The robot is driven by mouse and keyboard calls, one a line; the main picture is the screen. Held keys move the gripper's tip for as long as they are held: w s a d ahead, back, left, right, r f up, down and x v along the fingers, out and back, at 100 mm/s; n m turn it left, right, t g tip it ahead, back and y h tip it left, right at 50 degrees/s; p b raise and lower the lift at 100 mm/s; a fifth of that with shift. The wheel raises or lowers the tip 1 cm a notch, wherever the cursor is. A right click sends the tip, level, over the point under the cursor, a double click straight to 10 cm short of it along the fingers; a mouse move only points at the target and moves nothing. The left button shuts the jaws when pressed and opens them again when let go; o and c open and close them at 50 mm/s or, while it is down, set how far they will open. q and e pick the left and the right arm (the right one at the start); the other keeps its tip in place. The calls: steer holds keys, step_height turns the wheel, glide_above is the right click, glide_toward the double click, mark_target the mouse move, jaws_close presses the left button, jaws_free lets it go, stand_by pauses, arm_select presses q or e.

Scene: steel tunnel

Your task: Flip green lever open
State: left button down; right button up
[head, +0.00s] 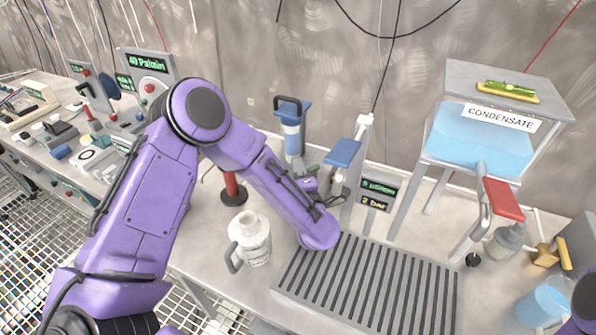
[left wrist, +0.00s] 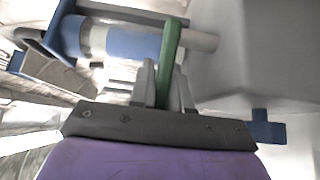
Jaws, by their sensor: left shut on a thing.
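The green lever (left wrist: 171,52) stands up between my left gripper's fingers (left wrist: 165,88) in the left wrist view. The fingers are shut on it near its lower end. In the head view only a small piece of the green lever (head: 313,168) shows, beside the blue-and-white cylinder unit. My left gripper (head: 318,182) reaches up to it there, partly hidden by my own wrist. The blue-and-white cylinder (left wrist: 105,38) lies close to the lever in the wrist view. My right gripper is out of the head view.
A white jug (head: 250,240) stands left of a slatted drain grate (head: 372,285). A blue-topped post (head: 343,152) and a small display (head: 378,190) stand close right of my gripper. The CONDENSATE tank (head: 480,140) with a red-handled lever (head: 503,198) is farther right.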

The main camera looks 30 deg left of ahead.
arm_select(q)
steer(key=c, duration=1.2)
jaws_free()
steer(key=shift+o, duration=0.2)
steer(key=b+v, duration=0.3)
steer(key=v, duration=0.7)
steer(key=shift+s+d, duration=0.2)
steer(key=shift+d, duration=0.05)
